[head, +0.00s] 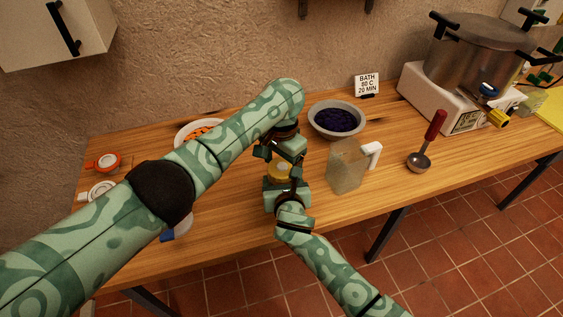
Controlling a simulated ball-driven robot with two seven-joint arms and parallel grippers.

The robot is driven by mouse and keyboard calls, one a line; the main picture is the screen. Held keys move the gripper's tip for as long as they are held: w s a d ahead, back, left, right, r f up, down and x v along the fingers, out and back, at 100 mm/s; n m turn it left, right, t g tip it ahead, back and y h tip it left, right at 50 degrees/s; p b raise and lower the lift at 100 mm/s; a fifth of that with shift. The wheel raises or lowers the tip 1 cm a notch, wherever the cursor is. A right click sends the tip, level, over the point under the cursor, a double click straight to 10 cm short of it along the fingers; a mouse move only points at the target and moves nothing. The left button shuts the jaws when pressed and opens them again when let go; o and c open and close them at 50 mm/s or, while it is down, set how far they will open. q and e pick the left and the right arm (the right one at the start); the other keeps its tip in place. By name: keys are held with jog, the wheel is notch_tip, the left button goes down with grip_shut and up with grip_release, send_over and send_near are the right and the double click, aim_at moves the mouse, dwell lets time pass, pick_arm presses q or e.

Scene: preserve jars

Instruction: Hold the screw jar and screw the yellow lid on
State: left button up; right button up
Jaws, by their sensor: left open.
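The yellow lid (278,171) shows as a small round shape at the middle of the table, level as far as I can see. My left gripper (279,158) points down just above it and is open; I cannot tell whether its fingers touch the lid. My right gripper (286,187) reaches in from the front, low at the same spot just below the lid. The screw jar is hidden by the grippers, so I cannot see the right jaws' grip on it or whether the lid sits on its rim.
A bowl of dark berries (337,119) stands behind, right of the grippers. A clear jug (347,166) with a white handle is close on the right, then a ladle (427,142). A pot (473,57) stands at the right.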

pick_arm(q)
jog(key=shift+s+d+r, duration=0.15)
jog(key=shift+d, duration=0.15)
pick_arm(e)
jog(key=shift+w+r, duration=0.1)
jog(key=shift+r, duration=0.05)
pick_arm(q)
notch_tip(320, 180, up, 4)
jog(key=shift+r, duration=0.15)
pick_arm(e)
jog(key=shift+d, duration=0.1)
pick_arm(q)
jog(key=shift+a, duration=0.15)
jog(key=shift+o, duration=1.3)
notch_tip(320, 180, up, 12)
